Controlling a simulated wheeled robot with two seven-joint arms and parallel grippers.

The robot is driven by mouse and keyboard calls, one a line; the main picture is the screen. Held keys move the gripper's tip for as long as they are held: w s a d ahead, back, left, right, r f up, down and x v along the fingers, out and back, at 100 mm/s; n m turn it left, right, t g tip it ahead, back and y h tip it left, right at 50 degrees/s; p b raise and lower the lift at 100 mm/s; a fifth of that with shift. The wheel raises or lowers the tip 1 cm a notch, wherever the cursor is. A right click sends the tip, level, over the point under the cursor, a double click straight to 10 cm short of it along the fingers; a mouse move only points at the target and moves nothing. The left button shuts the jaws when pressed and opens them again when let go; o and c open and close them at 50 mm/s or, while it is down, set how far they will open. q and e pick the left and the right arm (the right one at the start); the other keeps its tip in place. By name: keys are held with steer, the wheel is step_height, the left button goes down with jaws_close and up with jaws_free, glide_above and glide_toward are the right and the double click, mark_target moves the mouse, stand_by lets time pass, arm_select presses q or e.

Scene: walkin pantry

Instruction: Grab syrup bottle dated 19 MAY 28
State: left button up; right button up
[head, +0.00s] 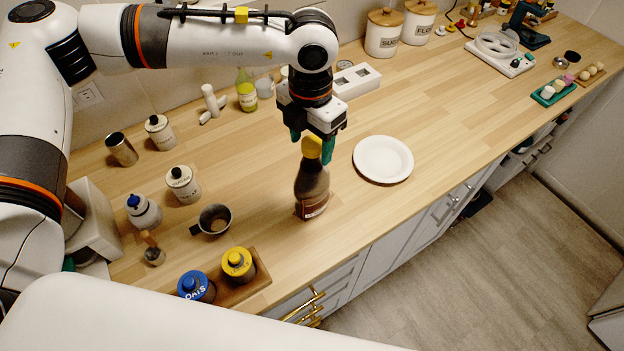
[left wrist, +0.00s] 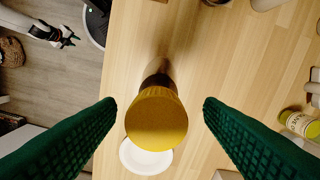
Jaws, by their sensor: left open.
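A dark brown syrup bottle (head: 311,185) with a yellow cap stands upright on the wooden counter. Its label faces the counter's front edge, and the date is too small to read. My left gripper (head: 312,146) is right above it, with green fingers open on either side of the yellow cap. In the left wrist view, the yellow cap (left wrist: 156,118) sits between the two open fingers (left wrist: 158,104), with gaps on both sides. The bottle's body is mostly hidden under the cap there. My right gripper cannot be made out in the head view.
A white plate (head: 383,159) lies right of the bottle. A metal mug (head: 214,219), small jars and a wooden tray (head: 258,281) with blue and yellow lidded canisters are at left. A yellow-green bottle (head: 246,90) and a white box (head: 356,81) stand behind.

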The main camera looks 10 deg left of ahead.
mark_target(312, 180)
arm_select(q)
step_height(312, 180, down, 3)
steer(key=shift+d+f+p, duration=0.1)
steer(key=shift+f+p, duration=0.05)
steer(key=shift+p, duration=0.65)
steer(key=shift+f, duration=0.35)
steer(key=c, duration=1.3)
jaws_close()
steer(key=shift+r, duration=0.15)
